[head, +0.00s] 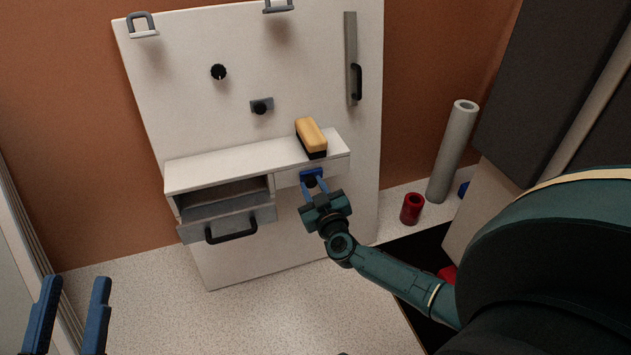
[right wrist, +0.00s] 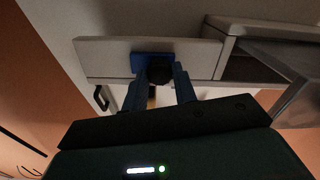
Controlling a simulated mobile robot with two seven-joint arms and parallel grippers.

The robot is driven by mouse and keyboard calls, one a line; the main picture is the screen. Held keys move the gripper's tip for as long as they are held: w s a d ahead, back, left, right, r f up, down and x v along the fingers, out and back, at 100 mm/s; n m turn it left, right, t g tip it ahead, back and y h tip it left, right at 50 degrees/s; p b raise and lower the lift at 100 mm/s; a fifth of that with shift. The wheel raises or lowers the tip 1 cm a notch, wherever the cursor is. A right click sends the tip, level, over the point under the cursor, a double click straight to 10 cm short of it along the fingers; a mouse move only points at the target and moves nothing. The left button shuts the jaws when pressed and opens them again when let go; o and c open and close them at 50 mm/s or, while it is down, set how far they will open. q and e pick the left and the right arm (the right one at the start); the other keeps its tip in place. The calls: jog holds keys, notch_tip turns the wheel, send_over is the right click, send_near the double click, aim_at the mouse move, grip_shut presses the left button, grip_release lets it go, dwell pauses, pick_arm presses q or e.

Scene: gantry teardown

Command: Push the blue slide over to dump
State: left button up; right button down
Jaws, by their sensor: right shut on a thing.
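The blue slide (head: 309,172) is a small blue plate with a black knob, on the white front panel under the shelf's right part. It also shows in the right wrist view (right wrist: 138,62), with the dark knob (right wrist: 159,73) in front of it. My right gripper (head: 315,185) is shut on this knob, one blue finger on each side. The fingers partly hide the slide. My left gripper (head: 72,283) is open and empty at the lower left of the head view, apart from the board.
A drawer (head: 228,222) with a black handle stands partly open left of the slide. A yellow and black block (head: 311,137) sits on the shelf (head: 235,162). A red cylinder (head: 412,208) and a grey tube (head: 452,150) stand on the floor at right.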

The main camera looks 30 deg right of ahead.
aim_at(313, 184)
pick_arm(q)
jog(key=shift+d+f, duration=0.25)
jog(key=shift+d, duration=0.05)
pick_arm(e)
jog(key=shift+d, duration=0.25)
jog(key=shift+s, duration=0.1)
jog(key=c, duration=1.1)
grip_release()
pick_arm(q)
jog(key=shift+s, duration=0.1)
jog(key=shift+r, duration=0.1)
pick_arm(e)
jog(key=shift+a, duration=0.1)
jog(key=shift+s+p, duration=0.3)
jog(key=shift+s, duration=0.1)
jog(key=p+v, duration=0.1)
jog(key=v, duration=0.2)
jog(key=shift+a+r+p, duration=0.1)
jog(key=shift+p, duration=0.25)
pick_arm(q)
jog(key=p, duration=0.1)
jog(key=f+g+y+p, duration=0.1)
jog(key=y+p, duration=0.1)
jog(key=shift+s+a+f+n, duration=0.25)
jog(key=shift+s+f+n, duration=0.1)
jog(key=shift+n, duration=0.05)
pick_arm(e)
jog(key=v, duration=0.9)
jog(key=shift+s, duration=0.15)
